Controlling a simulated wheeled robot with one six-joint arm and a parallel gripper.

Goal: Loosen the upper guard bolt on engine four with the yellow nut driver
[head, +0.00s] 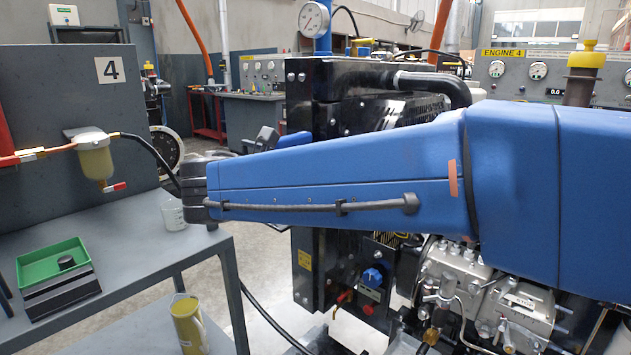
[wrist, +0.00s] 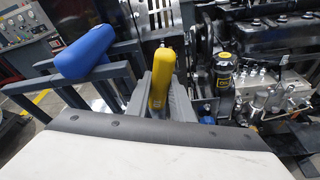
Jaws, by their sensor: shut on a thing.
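The yellow nut driver (wrist: 159,62) stands in the wrist view with its yellow handle up, between the grey fingers of my gripper (wrist: 160,92). My gripper is shut on it. In the head view my blue arm stretches across the engine, and neither gripper nor driver can be made out. The engine (head: 385,108) has a black front end behind my arm; its side also shows in the wrist view (wrist: 262,50). An "ENGINE 4" sign (head: 503,53) hangs behind it. I cannot tell which bolt is the upper guard bolt.
A grey bench (head: 130,262) at left carries a green tray (head: 52,262) and a clear beaker (head: 173,215). A yellow jug (head: 188,325) stands on its lower shelf. A blue rounded bar (wrist: 85,52) and grey rails lie left of the driver.

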